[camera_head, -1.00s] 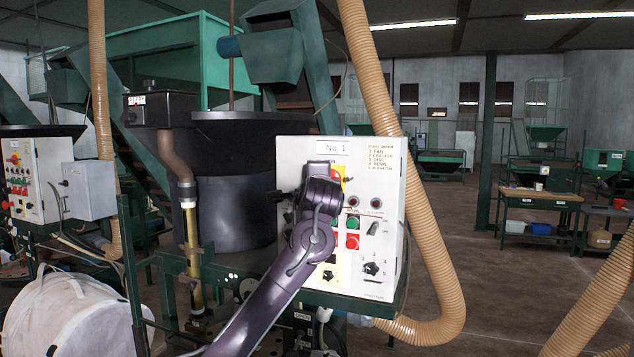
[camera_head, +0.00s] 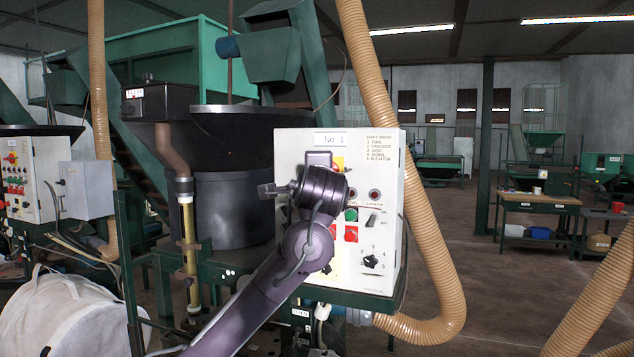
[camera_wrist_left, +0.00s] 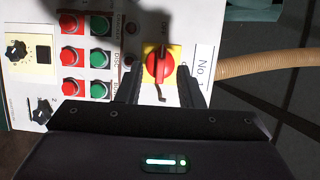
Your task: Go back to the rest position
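The white control box (camera_head: 388,190) marked "No 1" stands in front of my left arm. My left gripper (camera_wrist_left: 159,70) is in front of the panel, with its two dark fingers apart and nothing held between them. A red rotary switch (camera_wrist_left: 158,67) on a yellow plate shows beyond the fingertips; I cannot tell the exact gap. In the head view my purple left wrist covers the switch, and only part of the yellow plate (camera_head: 338,163) shows. My right gripper is not in view.
Red and green buttons (camera_wrist_left: 100,57) and a black knob (camera_head: 371,261) are on the panel. A black drum (camera_head: 236,210) stands left of the box, and a tan hose (camera_head: 432,230) curves along its right. A white bag (camera_head: 62,318) is at lower left. Open floor lies to the right.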

